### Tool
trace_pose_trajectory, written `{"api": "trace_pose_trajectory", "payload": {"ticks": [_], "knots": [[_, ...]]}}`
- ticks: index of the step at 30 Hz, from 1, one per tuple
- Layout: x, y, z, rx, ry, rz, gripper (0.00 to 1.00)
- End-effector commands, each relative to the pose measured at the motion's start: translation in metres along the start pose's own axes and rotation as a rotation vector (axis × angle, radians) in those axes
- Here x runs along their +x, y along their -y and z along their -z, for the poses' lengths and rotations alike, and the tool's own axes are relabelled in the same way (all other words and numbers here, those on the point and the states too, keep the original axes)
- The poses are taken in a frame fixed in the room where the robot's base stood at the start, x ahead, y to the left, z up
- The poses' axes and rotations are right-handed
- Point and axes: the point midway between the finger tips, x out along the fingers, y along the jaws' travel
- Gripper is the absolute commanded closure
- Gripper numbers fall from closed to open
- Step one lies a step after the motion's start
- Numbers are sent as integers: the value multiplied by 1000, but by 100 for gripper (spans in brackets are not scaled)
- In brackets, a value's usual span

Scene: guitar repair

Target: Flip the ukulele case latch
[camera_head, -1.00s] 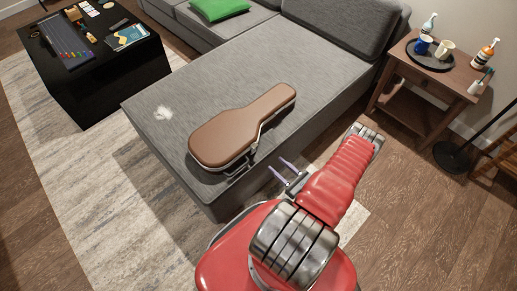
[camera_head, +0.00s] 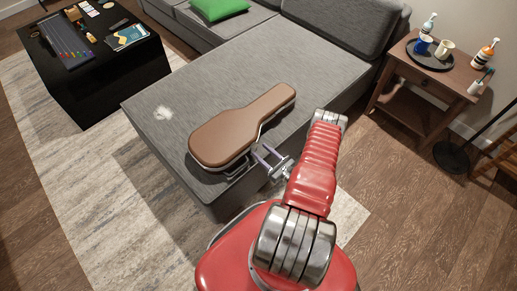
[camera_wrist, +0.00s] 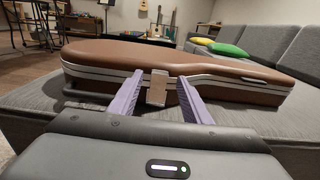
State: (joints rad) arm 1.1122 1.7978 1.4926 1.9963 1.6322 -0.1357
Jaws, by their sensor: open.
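The brown ukulele case (camera_head: 232,128) lies closed on the grey sofa seat, its pale rim facing my arm. It fills the middle of the wrist view (camera_wrist: 110,55). A tan, plate-like latch (camera_wrist: 157,88) stands on the case's near side. My gripper (camera_head: 262,153) is at the case's near edge, close to its waist. In the wrist view its two purple fingers (camera_wrist: 160,90) are open, one on each side of the latch, with gaps showing. I cannot tell whether the fingertips touch the case. In the head view the latch is too small to make out.
The grey sofa (camera_head: 165,145) carries the case. A green cushion (camera_head: 220,8) lies farther back. A black table (camera_head: 105,70) with tools stands at the left. A wooden side table (camera_head: 425,85) with bottles and cups stands at the right, near a lamp stand (camera_head: 452,157).

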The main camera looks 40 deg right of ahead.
Motion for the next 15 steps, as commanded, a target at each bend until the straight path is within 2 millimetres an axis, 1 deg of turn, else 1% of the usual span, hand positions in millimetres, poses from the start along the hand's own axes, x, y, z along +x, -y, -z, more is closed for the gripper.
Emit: {"api": "trace_pose_trajectory", "payload": {"ticks": [3, 6, 10, 15], "knots": [[15, 0, 0, -1, 1, -3, 56], [23, -1, 0, -1, 0, -3, 56], [30, 0, 0, 0, 0, -1, 56], [31, 0, 0, 0, 0, 0, 56]]}}
